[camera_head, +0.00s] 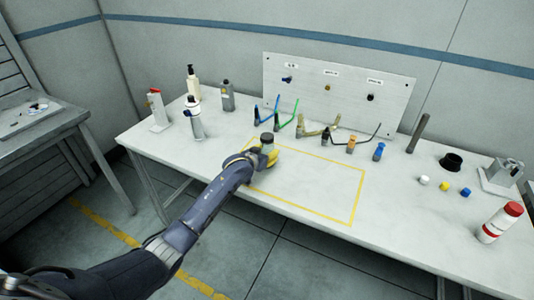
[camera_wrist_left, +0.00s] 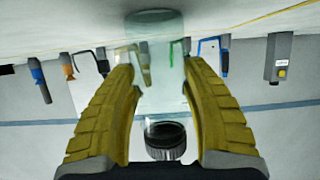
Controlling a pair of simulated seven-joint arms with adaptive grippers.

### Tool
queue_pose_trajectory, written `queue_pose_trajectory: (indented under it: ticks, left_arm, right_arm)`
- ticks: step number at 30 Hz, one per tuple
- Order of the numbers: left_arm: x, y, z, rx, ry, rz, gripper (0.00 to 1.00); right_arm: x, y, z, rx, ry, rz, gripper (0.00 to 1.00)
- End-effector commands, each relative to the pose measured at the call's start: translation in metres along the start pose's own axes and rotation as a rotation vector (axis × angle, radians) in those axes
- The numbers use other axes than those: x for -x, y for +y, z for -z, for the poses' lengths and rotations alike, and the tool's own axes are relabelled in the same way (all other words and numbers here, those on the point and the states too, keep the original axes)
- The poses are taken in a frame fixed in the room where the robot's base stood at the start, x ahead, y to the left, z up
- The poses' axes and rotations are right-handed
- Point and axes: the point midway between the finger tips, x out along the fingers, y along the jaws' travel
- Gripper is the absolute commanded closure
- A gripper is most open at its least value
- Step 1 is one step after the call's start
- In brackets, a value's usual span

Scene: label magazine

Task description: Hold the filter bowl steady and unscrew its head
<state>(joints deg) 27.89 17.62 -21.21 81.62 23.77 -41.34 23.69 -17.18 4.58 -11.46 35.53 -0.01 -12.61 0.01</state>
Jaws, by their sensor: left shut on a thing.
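The filter has a clear bowl (camera_wrist_left: 158,95) and a dark ribbed head (camera_wrist_left: 165,140), which is on the bowl. In the head view the dark head (camera_head: 267,138) shows above my left gripper (camera_head: 267,154), near the back left of the yellow outlined area. My left gripper, in its wrist view (camera_wrist_left: 158,72), has its yellow fingers on either side of the clear bowl and is shut on it. The picture there is upside down, with the table at the top. The bowl looks upright; whether its base touches the table is unclear. My right gripper is not in view.
A white panel (camera_head: 330,92) stands at the back, with several coloured connectors and hoses before it. Bottles (camera_head: 194,118) stand at the left. Small caps (camera_head: 445,187), a black cup (camera_head: 451,162) and a red-capped bottle (camera_head: 499,224) are at the right. The outlined area (camera_head: 310,190) is mostly clear.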

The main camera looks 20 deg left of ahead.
Motion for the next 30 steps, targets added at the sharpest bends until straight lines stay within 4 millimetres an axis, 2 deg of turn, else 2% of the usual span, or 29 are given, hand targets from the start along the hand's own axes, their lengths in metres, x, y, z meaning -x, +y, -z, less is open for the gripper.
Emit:
queue_pose_trajectory:
  ticks: [5, 11, 17, 24, 30]
  left_arm:
    - [0.002, 0.000, 0.006, 0.001, 0.002, -0.001, 0.90]
    - [0.010, 0.000, 0.026, -0.002, 0.004, 0.000, 0.90]
    - [0.025, 0.000, 0.063, 0.000, 0.006, -0.001, 0.90]
    - [0.047, 0.000, 0.116, -0.001, 0.007, 0.000, 0.90]
    - [0.062, 0.000, 0.150, 0.000, 0.003, 0.000, 0.90]
  right_arm:
    - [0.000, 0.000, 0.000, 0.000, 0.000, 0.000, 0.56]
    - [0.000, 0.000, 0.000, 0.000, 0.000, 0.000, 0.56]
    - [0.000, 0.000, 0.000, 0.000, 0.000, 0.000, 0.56]
    - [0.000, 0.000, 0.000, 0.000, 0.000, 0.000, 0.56]
    - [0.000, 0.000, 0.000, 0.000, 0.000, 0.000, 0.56]
